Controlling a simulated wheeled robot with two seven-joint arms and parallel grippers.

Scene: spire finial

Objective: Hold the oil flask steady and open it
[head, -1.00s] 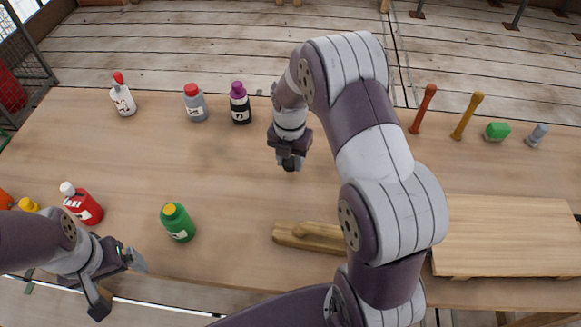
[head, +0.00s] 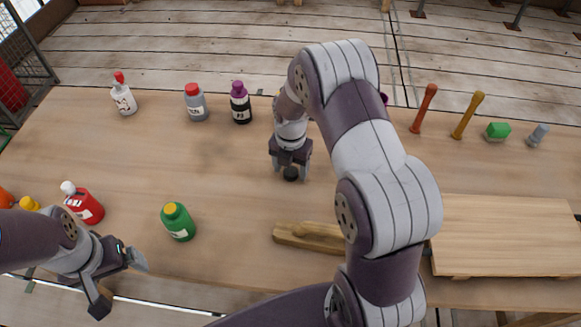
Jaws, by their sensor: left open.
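Several bottles stand on the table, and I cannot tell which is the oil flask. They include a green bottle with a yellow cap (head: 179,224), a red one with a white cap (head: 86,208), a grey one with a red cap (head: 195,104), a black one with a purple cap (head: 240,106) and a white one with a red top (head: 123,98). My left gripper (head: 121,284) is open and empty near the front edge, left of the green bottle. My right gripper (head: 290,170) points down over the middle of the table. A dark round piece (head: 290,174) shows between its fingers; whether they grip it is unclear.
A wooden piece with a handle (head: 300,238) lies at front centre. A raised board (head: 505,235) is at right. My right arm hides part of the table.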

